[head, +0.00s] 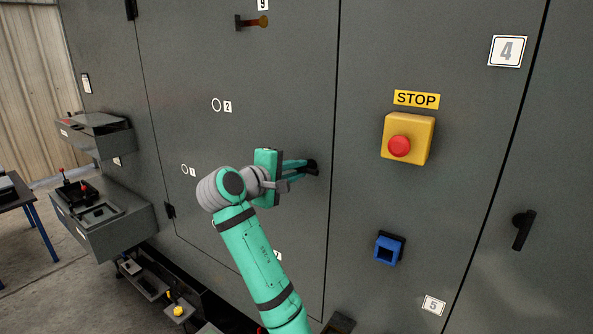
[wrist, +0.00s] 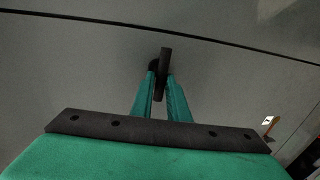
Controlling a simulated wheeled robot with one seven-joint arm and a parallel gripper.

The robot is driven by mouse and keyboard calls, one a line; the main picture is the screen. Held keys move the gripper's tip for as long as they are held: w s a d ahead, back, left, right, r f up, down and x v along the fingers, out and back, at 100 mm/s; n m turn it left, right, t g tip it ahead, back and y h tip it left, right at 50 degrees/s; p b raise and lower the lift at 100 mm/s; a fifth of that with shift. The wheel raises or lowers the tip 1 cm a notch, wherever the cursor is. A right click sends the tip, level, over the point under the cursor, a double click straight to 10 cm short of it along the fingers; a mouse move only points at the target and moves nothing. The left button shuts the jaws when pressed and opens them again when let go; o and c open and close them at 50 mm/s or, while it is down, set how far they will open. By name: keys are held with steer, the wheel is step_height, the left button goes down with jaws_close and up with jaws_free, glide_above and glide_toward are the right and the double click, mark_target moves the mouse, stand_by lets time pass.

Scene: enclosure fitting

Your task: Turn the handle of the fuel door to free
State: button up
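A dark handle (wrist: 165,62) on a round dark base sticks out of the grey door panel. It also shows in the head view (head: 313,167), near the panel's right seam and partly hidden by my fingers. My gripper (head: 302,170) reaches it from the left, one finger above and one below. In the wrist view, my gripper's two green fingers (wrist: 162,84) stand apart with the handle's bar between them. The right finger is very close to the bar; contact is hard to tell. I cannot read a fuel-door label or a free mark.
A yellow box with a red stop button (head: 400,146) and a blue socket (head: 388,248) sit on the panel to the right. Another dark handle (head: 523,230) is farther right. Open grey trays (head: 103,215) jut out at left. An orange-tipped lever (head: 252,21) is above.

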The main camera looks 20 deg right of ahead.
steer(key=o, duration=0.4)
steer(key=shift+a, duration=0.1)
steer(key=v, duration=1)
steer(key=shift+s+a, duration=0.2)
steer(key=shift+a, duration=0.05)
